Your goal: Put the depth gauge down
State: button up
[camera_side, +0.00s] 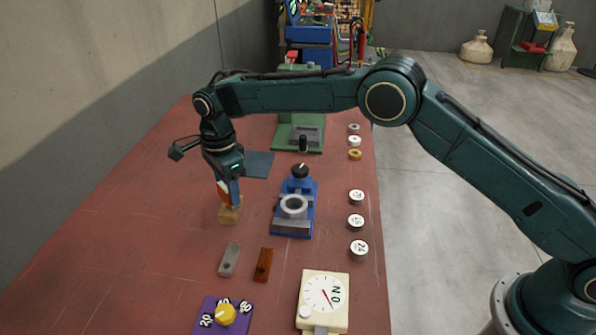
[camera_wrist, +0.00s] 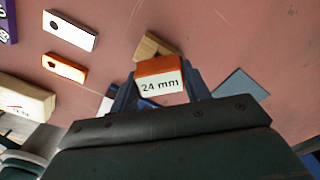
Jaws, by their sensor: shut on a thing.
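My gripper (camera_side: 229,194) points down over the left-centre of the red bench and is shut on the depth gauge (camera_side: 223,193). In the wrist view the gauge (camera_wrist: 160,80) is a block with an orange top and a white face marked "24 mm", between my two blue fingers (camera_wrist: 160,88). A small wooden block (camera_side: 231,215) stands on the bench directly below the gauge in the side view. It also shows just beyond the gauge in the wrist view (camera_wrist: 151,46). I cannot tell whether the gauge touches the wooden block.
A blue fixture with a grey ring (camera_side: 293,207) stands right of my gripper. A grey bar (camera_side: 229,260), brown bar (camera_side: 263,265), cream dial box (camera_side: 323,292) and purple knob box (camera_side: 208,323) lie nearer. A dark mat (camera_side: 259,165) lies behind. The bench's left side is clear.

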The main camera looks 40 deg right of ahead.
jog(key=shift+f, duration=0.3)
jog(key=o, duration=1.2)
jog(key=shift+f, duration=0.1)
jog(key=shift+c, duration=0.2)
notch_tip(320, 180, up, 13)
dwell(0.5)
